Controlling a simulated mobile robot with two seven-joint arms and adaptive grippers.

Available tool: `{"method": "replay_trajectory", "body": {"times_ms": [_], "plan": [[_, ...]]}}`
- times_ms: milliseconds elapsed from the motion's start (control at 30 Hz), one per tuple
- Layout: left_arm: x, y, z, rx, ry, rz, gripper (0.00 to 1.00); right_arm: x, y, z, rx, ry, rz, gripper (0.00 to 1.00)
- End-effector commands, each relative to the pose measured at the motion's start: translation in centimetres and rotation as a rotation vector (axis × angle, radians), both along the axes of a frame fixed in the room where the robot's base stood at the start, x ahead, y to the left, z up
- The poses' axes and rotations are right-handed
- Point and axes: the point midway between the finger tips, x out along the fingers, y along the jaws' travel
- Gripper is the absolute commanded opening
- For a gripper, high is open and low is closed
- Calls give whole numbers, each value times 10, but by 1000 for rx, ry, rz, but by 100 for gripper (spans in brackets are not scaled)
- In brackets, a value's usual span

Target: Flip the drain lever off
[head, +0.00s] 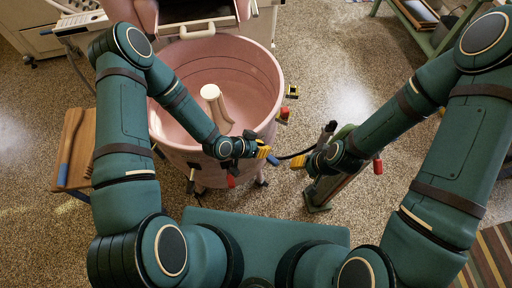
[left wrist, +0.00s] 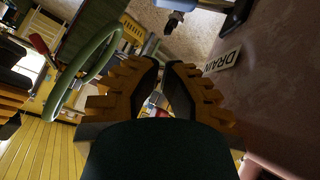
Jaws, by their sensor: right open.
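The pink washer tub (head: 262,85) stands in front of me with a pale agitator post in it. In the left wrist view, a white label reading DRAIN (left wrist: 222,61) is on the tub's wall (left wrist: 275,85), right of the fingertips. A small red handle (head: 231,181) hangs below the tub's near side; I cannot tell if it is the drain lever. My left gripper (head: 263,151) is beside the tub's near right wall. Its yellow ridged fingers (left wrist: 161,64) are close together, with a narrow gap. My right gripper (head: 298,162) is open, right of the left one.
A green stand (head: 318,196) with a dark hose and a red handle (head: 377,166) is close to my right gripper. A wooden stool (head: 75,150) is left of the tub. A green shelf (head: 425,35) stands at the back right. The speckled floor between is mostly clear.

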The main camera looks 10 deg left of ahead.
Motion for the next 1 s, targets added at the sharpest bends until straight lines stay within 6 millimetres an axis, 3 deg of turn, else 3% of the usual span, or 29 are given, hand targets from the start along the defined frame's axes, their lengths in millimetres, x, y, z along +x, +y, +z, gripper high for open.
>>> {"method": "replay_trajectory", "body": {"times_ms": [200, 400, 600, 1000], "plan": [[16, -28, -30, -1, 0, -2, 0, -1, 0, -4, 0, 3, 2, 47], [11, -35, -56, 0, 2, 0, 0, -2, 0, -6, 1, 5, 4, 47], [8, -37, -66, -1, 0, -1, 0, -2, 1, -7, 2, 6, 4, 47], [9, -37, -66, 1, -2, -1, 0, -2, 1, -7, 1, 5, 4, 47]]}}
